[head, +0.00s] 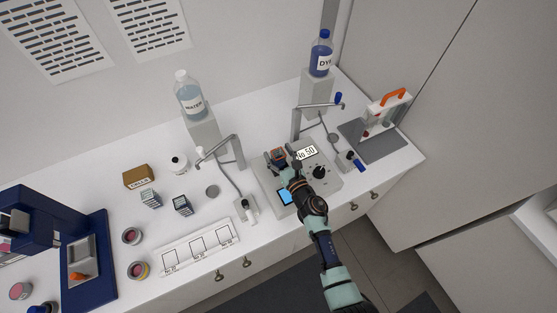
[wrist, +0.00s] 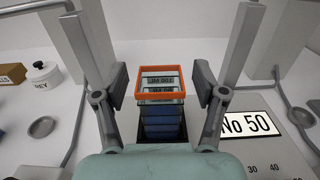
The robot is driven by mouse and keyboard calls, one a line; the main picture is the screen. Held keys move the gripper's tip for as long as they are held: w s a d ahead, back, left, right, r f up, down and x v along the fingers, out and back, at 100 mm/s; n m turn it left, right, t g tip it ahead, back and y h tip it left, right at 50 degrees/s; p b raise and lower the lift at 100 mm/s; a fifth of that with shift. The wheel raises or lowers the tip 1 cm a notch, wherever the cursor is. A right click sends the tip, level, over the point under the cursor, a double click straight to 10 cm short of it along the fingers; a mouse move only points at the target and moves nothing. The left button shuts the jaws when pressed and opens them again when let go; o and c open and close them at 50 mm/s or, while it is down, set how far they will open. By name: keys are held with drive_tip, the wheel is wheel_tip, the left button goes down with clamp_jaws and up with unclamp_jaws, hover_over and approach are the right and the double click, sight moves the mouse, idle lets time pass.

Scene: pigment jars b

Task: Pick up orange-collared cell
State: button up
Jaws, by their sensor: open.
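The orange-collared cell (wrist: 162,97) is between the two open fingers of my gripper (wrist: 160,98) in the wrist view. Its orange rim is at the top, with a label reading 100 ML inside and dark blue below. A gap shows between each finger and the cell. In the head view the orange-collared cell (head: 278,154) stands at the back left part of a grey device marked No 50 (head: 335,180). My gripper (head: 278,160) is right at it. The cell's lower part is hidden in the wrist view by my gripper's body.
Metal taps (head: 228,147) and (head: 310,107) rise left and right behind the device. Two blue-grey cells (head: 150,199) and (head: 183,205) stand to the left, near a CELLS box (head: 138,177) and a white jar (head: 179,163). A white rack card (head: 197,244) lies at the front edge.

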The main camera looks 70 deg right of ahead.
drive_tip(key=c, duration=1.3)
drive_tip(key=shift+r, duration=0.1)
wheel_tip(320, 180, up, 20)
drive_tip(key=p, duration=1.5)
drive_tip(key=shift+p, duration=0.3)
